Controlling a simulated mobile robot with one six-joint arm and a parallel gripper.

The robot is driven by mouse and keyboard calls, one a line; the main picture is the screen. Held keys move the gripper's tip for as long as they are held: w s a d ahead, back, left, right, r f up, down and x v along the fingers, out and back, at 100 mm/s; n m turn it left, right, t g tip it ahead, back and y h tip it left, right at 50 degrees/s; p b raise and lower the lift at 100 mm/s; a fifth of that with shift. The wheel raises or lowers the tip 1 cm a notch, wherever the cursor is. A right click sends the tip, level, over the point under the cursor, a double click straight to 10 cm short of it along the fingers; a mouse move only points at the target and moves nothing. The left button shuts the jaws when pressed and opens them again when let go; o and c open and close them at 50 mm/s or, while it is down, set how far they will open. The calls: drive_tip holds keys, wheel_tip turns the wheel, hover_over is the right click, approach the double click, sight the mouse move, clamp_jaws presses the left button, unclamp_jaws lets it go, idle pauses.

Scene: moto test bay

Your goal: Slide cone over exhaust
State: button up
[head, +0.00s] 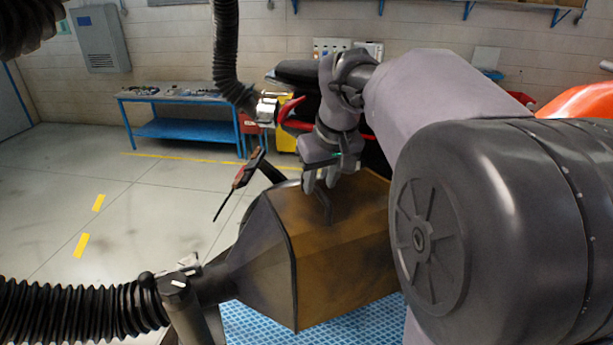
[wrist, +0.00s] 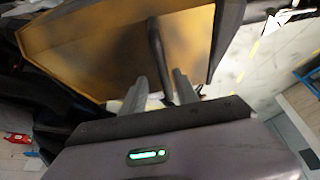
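The cone (head: 330,245) is a large hood with dark outer faces and a brown-yellow face carrying a dark bar handle (head: 325,210). It stands in the middle of the head view and fills the top of the wrist view (wrist: 85,50). My gripper (head: 321,180) is at the handle, its two fingers apart. In the wrist view the handle (wrist: 156,50) runs down between the fingertips (wrist: 160,84), with a gap showing on its left side. Contact with the handle cannot be made out. The exhaust is not clearly visible; my arm hides much of the dark, red-trimmed motorcycle (head: 300,115) behind.
A black corrugated hose (head: 75,308) joins the cone's narrow end at lower left. Another hose (head: 226,45) hangs from above. A blue workbench (head: 170,98) stands at the back wall. The floor at left is clear. Blue mesh (head: 265,325) lies below the cone.

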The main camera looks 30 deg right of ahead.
drive_tip(key=shift+a, duration=0.15)
drive_tip(key=shift+s+a+r, duration=0.1)
drive_tip(key=shift+r, duration=0.1)
drive_tip(key=d+p+v, duration=0.1)
drive_tip(key=p+v, duration=0.1)
drive_tip(key=v, duration=1.5)
drive_tip(key=shift+a, duration=0.3)
